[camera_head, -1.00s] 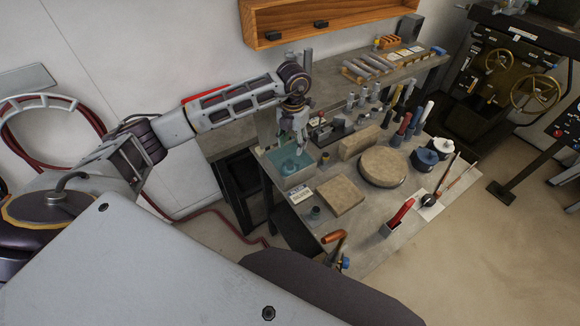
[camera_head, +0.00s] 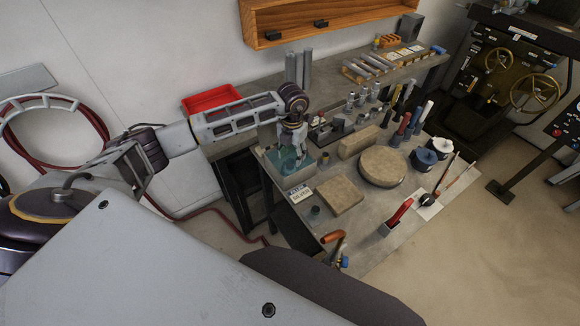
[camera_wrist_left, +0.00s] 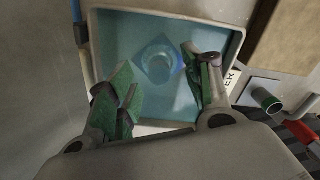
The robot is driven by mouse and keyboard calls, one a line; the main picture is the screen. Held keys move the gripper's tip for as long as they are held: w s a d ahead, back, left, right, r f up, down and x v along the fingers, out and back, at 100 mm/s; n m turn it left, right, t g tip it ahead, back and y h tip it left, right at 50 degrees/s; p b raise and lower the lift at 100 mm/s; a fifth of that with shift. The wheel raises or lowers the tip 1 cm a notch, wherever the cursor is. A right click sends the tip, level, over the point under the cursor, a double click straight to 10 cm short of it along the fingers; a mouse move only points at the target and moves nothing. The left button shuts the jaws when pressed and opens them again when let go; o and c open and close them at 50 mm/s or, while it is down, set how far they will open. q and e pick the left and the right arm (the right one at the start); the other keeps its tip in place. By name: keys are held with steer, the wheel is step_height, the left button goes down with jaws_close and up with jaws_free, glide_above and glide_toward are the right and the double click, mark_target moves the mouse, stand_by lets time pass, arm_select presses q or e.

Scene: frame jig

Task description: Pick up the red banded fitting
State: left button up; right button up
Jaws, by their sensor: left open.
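I cannot make out a red band on any fitting. A pale blue ring-shaped fitting (camera_wrist_left: 160,66) lies on the floor of a teal-lined square basin (camera_wrist_left: 242,40), seen through what looks like liquid. The basin also shows at the bench's near left corner in the head view (camera_head: 292,180). My left gripper (camera_wrist_left: 163,80) is open and empty, its green-padded fingers over the basin on either side of the fitting. In the head view the left gripper (camera_head: 298,155) points down at the basin and hides part of it. My right gripper is not in view.
A flat tan block (camera_head: 340,195), a round tan disc (camera_head: 383,167) and an upright tan block (camera_head: 358,142) stand to the right. A red tray (camera_head: 211,98) is behind my arm.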

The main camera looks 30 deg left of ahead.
mark_target(290, 161)
arm_select(q)
steer(key=f, duration=0.1)
steer(key=s+f+p, duration=0.1)
steer(key=f, duration=0.1)
steer(key=shift+a, duration=0.2)
steer(key=shift+w+f, duration=0.15)
steer(key=shift+f, duration=0.7)
jaws_close()
